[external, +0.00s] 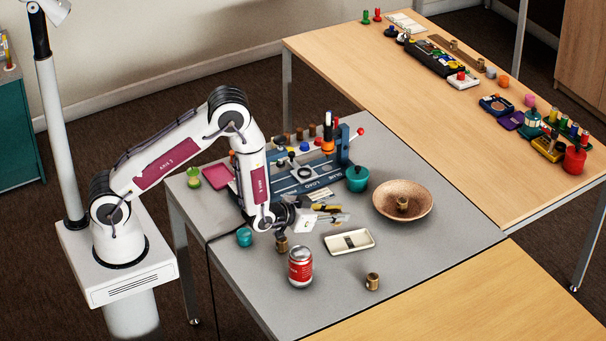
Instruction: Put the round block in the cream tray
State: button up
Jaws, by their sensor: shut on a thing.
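My gripper (335,213) points to the right just above and behind the tray. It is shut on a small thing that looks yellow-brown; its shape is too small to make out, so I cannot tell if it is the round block. Small round brass-brown pieces stand on the table: one (282,244) below my wrist, one (372,282) near the front edge. Another (403,203) is in the speckled bowl (384,207).
A red can (300,267) stands left of and in front of the tray. A teal pot (357,178) and a blue rack (300,178) are behind. A teal cup (244,237) and a pink tray (222,178) lie left. Table is clear right of the tray.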

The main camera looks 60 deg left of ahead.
jog(key=shift+f, duration=0.75)
jog(key=shift+f, duration=0.1)
jog(key=shift+f, duration=2)
jog(key=shift+f, duration=0.25)
jog(key=o, duration=0.8)
jog(key=shift+o, duration=0.2)
jog(key=shift+r, duration=0.1)
